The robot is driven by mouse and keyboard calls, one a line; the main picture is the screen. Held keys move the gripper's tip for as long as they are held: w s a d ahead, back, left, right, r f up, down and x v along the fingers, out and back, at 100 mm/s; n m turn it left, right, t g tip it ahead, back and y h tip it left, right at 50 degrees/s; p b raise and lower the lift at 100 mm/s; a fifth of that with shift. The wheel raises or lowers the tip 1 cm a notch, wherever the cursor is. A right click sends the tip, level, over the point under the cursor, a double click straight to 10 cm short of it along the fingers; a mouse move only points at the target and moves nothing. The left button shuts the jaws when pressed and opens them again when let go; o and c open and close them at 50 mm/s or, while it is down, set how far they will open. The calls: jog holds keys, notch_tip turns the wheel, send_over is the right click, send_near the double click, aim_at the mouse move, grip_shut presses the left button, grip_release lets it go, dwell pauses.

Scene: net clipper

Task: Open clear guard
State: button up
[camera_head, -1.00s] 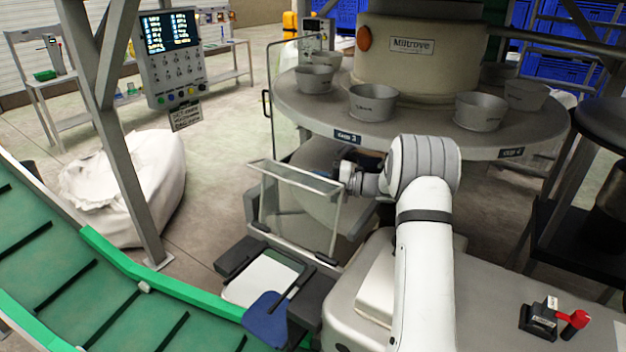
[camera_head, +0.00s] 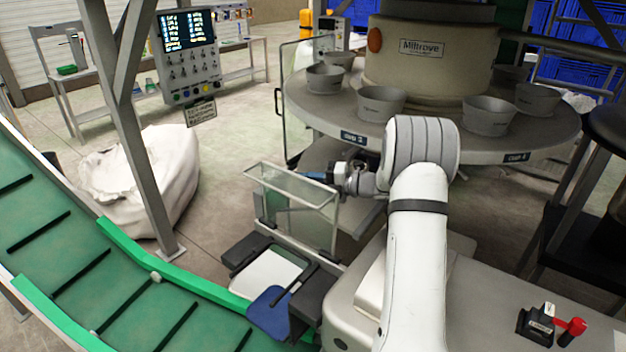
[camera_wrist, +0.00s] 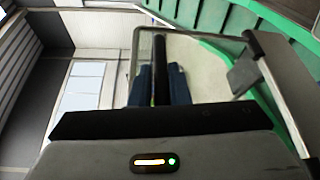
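The clear guard (camera_head: 298,190) is a transparent panel in a thin grey frame, left of my arm in the head view. It stands above a dark-sided tray (camera_head: 265,272). My gripper (camera_head: 308,177) has blue fingers pointing left at the guard's upper part; contact there is unclear. In the wrist view the two blue fingers (camera_wrist: 160,85) lie close together on either side of a narrow dark bar. The bar fills the gap between them, but whether they grip it is unclear. A grey frame edge (camera_wrist: 205,34) crosses beyond the fingertips.
A round table with grey cups (camera_head: 382,103) stands behind my arm. A green conveyor (camera_head: 90,280) runs at the left. A grey post (camera_head: 150,160), white sack (camera_head: 150,190) and control panel (camera_head: 188,55) stand beyond. A red-handled lever (camera_head: 573,328) is at lower right.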

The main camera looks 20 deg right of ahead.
jog(key=o, duration=0.3)
jog(key=shift+o, duration=0.2)
jog(key=b+v, duration=0.1)
jog(key=v, duration=0.6)
jog(key=shift+d+b, duration=0.3)
jog(key=shift+d, duration=0.1)
jog(key=shift+s, duration=0.15)
jog(key=p+v, duration=0.3)
jog(key=v, duration=0.6)
jog(key=shift+f+p, duration=0.3)
jog(key=shift+p, duration=0.1)
